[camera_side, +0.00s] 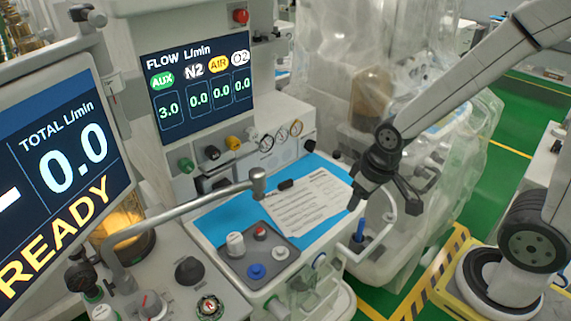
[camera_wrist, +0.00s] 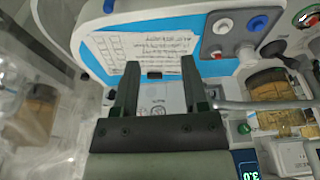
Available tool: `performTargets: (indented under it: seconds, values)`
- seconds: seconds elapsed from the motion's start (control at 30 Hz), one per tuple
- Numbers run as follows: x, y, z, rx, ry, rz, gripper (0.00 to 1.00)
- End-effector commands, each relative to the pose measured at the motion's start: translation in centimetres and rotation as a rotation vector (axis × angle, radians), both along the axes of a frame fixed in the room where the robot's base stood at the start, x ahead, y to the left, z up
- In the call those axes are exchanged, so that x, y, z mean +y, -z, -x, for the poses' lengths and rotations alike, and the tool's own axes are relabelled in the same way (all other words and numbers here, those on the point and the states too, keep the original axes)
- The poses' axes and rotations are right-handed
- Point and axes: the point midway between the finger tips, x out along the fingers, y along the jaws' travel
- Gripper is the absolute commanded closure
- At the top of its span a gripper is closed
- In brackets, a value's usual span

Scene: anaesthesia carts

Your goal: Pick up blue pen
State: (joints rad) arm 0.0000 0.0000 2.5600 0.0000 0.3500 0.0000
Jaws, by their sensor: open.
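A blue pen-like object (camera_side: 361,230) stands upright in a white holder (camera_side: 357,250) at the right front corner of the cart in the side view. A small blue end (camera_wrist: 109,5) shows at the top edge of the wrist view, probably the same object. The pen's lower part is hidden in the holder.
Printed paper (camera_side: 305,203) lies on a blue mat (camera_side: 222,217) with a black clip (camera_side: 286,184). A grey knob panel (camera_side: 257,257) and a bent metal tube (camera_side: 190,207) stand left. Plastic-draped equipment (camera_side: 455,175) is close behind my gripper.

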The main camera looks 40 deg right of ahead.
Motion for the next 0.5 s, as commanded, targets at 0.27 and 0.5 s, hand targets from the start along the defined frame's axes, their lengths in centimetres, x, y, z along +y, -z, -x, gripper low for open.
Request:
performTargets:
  seconds: [0.27, 0.5]
  values:
    - [0.00, 0.00, 0.00, 0.000, 0.000, 0.000, 0.58]
    - [-0.28, 0.27, -0.21, 0.007, 0.057, -0.011, 0.58]
